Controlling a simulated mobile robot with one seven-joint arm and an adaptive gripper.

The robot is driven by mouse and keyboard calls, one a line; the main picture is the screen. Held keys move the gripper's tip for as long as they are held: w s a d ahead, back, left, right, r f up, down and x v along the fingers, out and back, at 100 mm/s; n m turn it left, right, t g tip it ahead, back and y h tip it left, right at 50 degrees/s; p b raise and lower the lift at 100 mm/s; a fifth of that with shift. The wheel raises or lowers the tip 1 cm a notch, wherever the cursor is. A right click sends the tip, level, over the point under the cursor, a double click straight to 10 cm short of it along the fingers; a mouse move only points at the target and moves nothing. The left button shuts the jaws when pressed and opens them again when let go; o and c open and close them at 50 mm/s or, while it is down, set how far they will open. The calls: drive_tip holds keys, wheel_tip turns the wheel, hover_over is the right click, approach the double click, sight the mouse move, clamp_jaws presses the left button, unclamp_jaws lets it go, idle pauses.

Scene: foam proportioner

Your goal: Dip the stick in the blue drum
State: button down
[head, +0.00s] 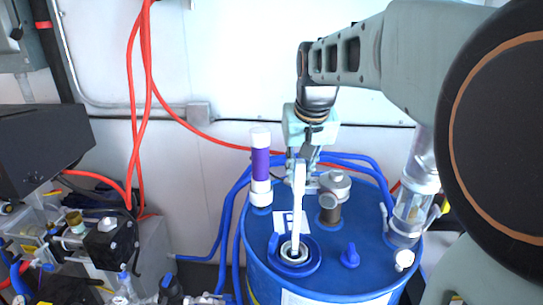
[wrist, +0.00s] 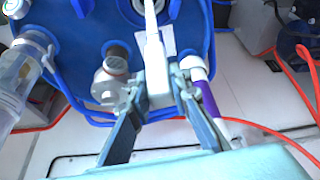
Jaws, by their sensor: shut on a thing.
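The blue drum (head: 262,272) stands at the lower middle of the head view, and its top also shows in the wrist view (wrist: 85,40). A round open port (head: 292,262) with a pale rim is at the front of its lid. My gripper (head: 301,160) is above the lid, shut on the upper end of a white stick (head: 297,205). In the wrist view my gripper (wrist: 158,92) has the stick (wrist: 153,55) between its fingertips. The stick points down, slightly tilted, and its lower end meets the port in the picture. I cannot tell how deep it reaches.
On the lid stand a purple-and-white tube (head: 260,165), a grey metal fitting (head: 332,195), a clear cylinder (head: 411,213) and a small blue cap (head: 351,256). Blue hoses (head: 228,215) run around the drum. Red hoses (head: 145,100) hang along the white wall. Machinery (head: 90,230) stands at left.

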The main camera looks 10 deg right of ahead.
drive_tip(key=shift+r+p, duration=3.25)
drive_tip(key=shift+r, duration=2.75)
